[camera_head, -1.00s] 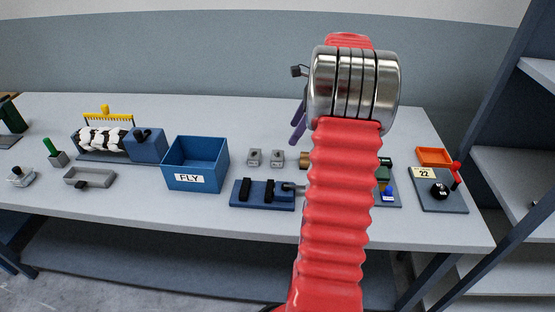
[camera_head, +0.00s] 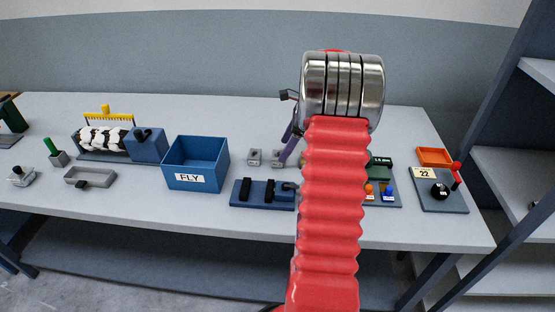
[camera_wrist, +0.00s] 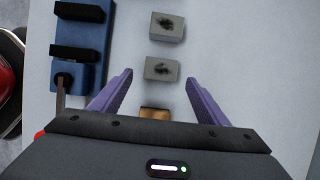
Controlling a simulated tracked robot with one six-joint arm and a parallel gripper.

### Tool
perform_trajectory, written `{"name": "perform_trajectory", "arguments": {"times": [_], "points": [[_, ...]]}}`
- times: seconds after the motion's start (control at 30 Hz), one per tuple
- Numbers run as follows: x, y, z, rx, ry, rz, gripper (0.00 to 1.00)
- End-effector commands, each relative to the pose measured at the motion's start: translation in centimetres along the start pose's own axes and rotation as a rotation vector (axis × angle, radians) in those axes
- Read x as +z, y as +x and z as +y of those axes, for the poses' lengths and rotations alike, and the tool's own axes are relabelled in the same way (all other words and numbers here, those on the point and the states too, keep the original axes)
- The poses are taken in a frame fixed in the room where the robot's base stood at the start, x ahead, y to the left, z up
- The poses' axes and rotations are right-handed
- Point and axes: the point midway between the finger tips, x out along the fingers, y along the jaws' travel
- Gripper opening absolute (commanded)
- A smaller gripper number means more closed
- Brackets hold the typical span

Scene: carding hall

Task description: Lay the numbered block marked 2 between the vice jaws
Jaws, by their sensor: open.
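Two small grey blocks stand side by side on the bench, a left one (camera_head: 254,157) and a right one (camera_head: 277,158). They also show in the wrist view as a far block (camera_wrist: 167,27) and a nearer block (camera_wrist: 162,69). Each has a dark mark on top that I cannot read. The blue vice (camera_head: 262,205) with two black jaws lies in front of them; in the wrist view the vice (camera_wrist: 92,35) is at upper left, its jaw gap empty. My gripper (camera_wrist: 160,82) is open, its purple fingers empty, with the nearer block just beyond the fingertips.
A brown piece (camera_wrist: 154,114) shows low between my fingers. A blue bin (camera_head: 197,182) marked FLY stands left of the vice. A control panel (camera_head: 440,203) marked 22 and an orange tray (camera_head: 434,156) are at right. Bare bench lies behind the blocks.

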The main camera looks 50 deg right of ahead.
Motion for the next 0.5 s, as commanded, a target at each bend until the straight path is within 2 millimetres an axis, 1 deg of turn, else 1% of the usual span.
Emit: {"name": "perform_trajectory", "arguments": {"times": [0.3, 0.4, 0.5], "points": [[0.3, 3.9, -0.1, 0.003, 0.001, -0.001, 0.69], [0.2, 4.7, -0.1, 0.001, 0.002, 0.000, 0.69], [0.2, 4.9, -0.1, 0.000, 0.002, 0.000, 0.69]]}}
